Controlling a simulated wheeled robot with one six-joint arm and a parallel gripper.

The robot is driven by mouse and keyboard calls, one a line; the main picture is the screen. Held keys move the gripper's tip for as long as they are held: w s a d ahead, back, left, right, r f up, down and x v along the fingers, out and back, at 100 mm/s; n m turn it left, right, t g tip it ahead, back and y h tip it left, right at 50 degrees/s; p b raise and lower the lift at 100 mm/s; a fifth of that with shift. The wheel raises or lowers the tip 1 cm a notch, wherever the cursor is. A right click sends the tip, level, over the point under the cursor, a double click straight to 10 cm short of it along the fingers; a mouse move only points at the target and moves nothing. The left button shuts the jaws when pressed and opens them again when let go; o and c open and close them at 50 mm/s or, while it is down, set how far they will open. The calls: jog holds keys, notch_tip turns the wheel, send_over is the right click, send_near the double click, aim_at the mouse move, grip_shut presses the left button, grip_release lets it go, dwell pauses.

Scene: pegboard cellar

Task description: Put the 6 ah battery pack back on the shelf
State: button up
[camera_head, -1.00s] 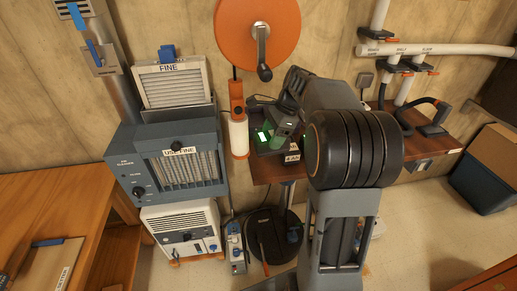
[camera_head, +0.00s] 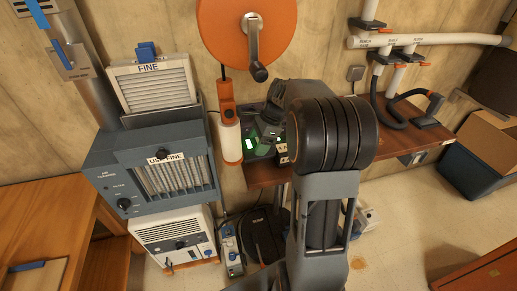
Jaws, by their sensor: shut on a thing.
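My gripper (camera_head: 270,136) is at the left end of the brown wall shelf (camera_head: 262,178), partly hidden behind my own arm. It is shut on a grey block, which I take to be the 6 ah battery pack (camera_head: 264,149); its label cannot be read. Bright green lights (camera_head: 250,144) show just left of it, over a dark charger-like base. A dark item with a small pale label (camera_head: 283,150) is close on the right. I cannot tell whether the held pack touches the surface below it.
An orange reel (camera_head: 235,30) with a crank hangs above. An orange and white cylinder (camera_head: 229,135) hangs close left of the shelf. A blue-grey air cleaner (camera_head: 150,170) stands further left. Hoses and white pipes (camera_head: 435,41) are at the shelf's right. My arm hides the shelf's middle.

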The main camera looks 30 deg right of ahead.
jog(key=shift+f, duration=1.3)
jog(key=shift+f, duration=0.1)
jog(key=o, duration=0.9)
jog(key=shift+o, duration=0.2)
jog(key=p+v, duration=0.1)
jog(key=v, duration=1.1)
